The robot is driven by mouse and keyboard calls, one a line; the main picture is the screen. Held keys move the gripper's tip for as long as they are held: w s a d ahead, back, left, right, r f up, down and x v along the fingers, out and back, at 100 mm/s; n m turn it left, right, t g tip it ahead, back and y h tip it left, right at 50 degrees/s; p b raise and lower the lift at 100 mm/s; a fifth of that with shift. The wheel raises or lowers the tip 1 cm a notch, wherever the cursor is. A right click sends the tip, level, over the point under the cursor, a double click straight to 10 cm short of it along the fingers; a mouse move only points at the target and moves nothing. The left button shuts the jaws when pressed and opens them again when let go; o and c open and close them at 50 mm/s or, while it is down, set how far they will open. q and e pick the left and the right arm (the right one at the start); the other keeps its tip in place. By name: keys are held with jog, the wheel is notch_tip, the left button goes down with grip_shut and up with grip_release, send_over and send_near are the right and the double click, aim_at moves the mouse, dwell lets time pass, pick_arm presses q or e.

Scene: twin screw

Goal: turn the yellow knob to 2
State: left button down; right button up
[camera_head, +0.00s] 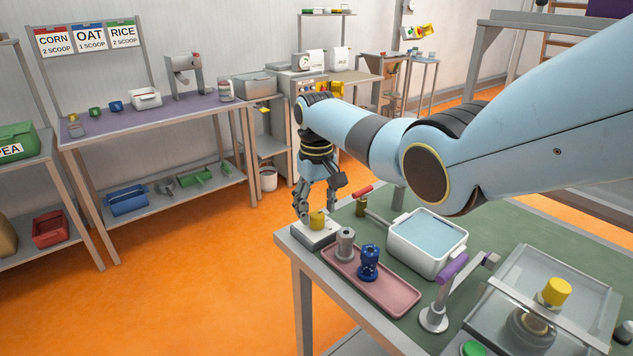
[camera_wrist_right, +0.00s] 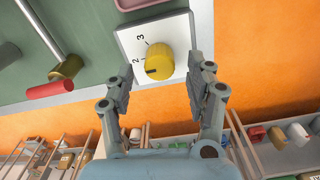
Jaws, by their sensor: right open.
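The yellow knob (camera_head: 317,219) stands on a white dial plate (camera_head: 313,236) at the near left corner of the green table. The wrist view shows the knob (camera_wrist_right: 158,60) from above, with printed numbers 2 and 3 on the plate (camera_wrist_right: 140,43). A dark mark on the knob lies on its lower-left side, close to the 2. My right gripper (camera_head: 318,203) is above the knob. In the wrist view the gripper (camera_wrist_right: 161,82) is open and empty, its fingers spread apart and not visibly touching the knob. My left gripper is not in view.
Next to the dial are a pink tray (camera_head: 388,292) with a grey and a blue part, a white bin (camera_head: 428,262) and a red-handled lever (camera_head: 362,192). A purple-handled lever (camera_head: 452,268) and a clear case with a yellow-topped part (camera_head: 554,291) stand farther right.

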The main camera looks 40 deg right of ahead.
aim_at(317, 214)
notch_tip(317, 214, up, 10)
jog(key=shift+f, duration=0.2)
jog(key=shift+f, duration=0.1)
dwell(0.4)
